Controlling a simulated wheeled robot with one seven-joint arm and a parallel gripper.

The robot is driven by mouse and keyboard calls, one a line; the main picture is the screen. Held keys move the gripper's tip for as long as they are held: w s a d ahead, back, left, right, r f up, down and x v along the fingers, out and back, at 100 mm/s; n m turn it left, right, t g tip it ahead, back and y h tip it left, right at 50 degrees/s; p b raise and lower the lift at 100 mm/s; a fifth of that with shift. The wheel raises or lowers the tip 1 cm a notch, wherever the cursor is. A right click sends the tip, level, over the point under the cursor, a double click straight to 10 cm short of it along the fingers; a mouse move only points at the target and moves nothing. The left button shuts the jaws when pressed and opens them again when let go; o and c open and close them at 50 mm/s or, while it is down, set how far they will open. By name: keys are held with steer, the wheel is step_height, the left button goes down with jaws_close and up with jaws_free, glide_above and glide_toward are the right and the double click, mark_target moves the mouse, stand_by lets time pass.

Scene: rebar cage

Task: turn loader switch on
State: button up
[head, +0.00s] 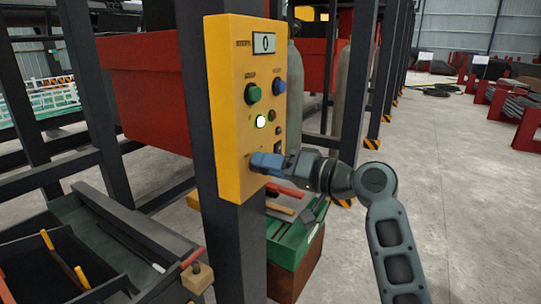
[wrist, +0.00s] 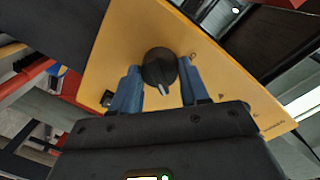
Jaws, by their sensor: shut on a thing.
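The yellow control box (head: 228,110) is fixed to a dark post. The loader switch, a round black rotary knob (wrist: 158,67) with a light pointer mark, is on its face in the wrist view. My gripper (head: 264,161) is at the lower part of the panel and hides the knob in the head view. In the wrist view the two blue fingers of my gripper (wrist: 159,78) are on either side of the knob, shut on it. The pointer mark faces down toward my gripper's body.
Above my gripper are a green button (head: 252,93), a blue button (head: 279,86), a lit pale lamp (head: 261,121) and a display (head: 264,43) reading 0. A green toolbox (head: 290,240) stands below. Open floor (head: 460,190) lies to the right.

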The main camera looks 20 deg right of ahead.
steer(key=shift+m+p, duration=0.7)
steer(key=shift+m, duration=0.3)
steer(key=o, duration=1.1)
steer(key=shift+c, duration=0.2)
steer(key=shift+d, duration=0.1)
steer(key=b+v, duration=0.1)
steer(key=v, duration=0.6)
steer(key=shift+s+d, duration=0.25)
